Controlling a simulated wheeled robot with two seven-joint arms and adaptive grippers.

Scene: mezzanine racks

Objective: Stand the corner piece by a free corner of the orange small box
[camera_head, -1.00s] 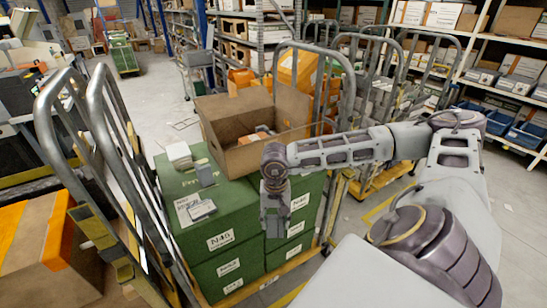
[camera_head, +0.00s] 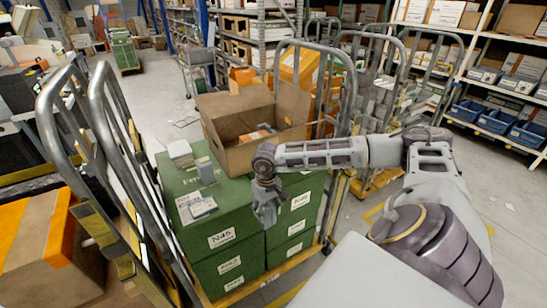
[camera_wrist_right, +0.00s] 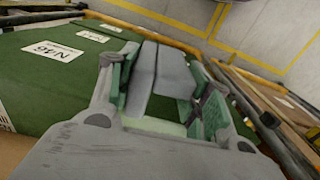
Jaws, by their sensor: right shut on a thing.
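My right gripper (camera_head: 268,212) hangs at the front right of the green boxes (camera_head: 222,239), pointing down. In the right wrist view, its green-padded fingers (camera_wrist_right: 163,92) are shut on a grey angled corner piece (camera_wrist_right: 143,78), with its fold running between them. The piece is hard to make out in the head view. Orange shows on a brown-and-orange box (camera_head: 28,240) at the lower left and on boxes (camera_head: 300,66) behind the open carton; I cannot tell which is the orange small box. My left gripper is not in view.
An open brown carton (camera_head: 238,155) with small items stands on the green boxes. A white block (camera_head: 180,152), a small grey piece (camera_head: 206,172) and a flat labelled item (camera_head: 196,206) lie near it. Metal cart rails (camera_head: 102,120) rise at left.

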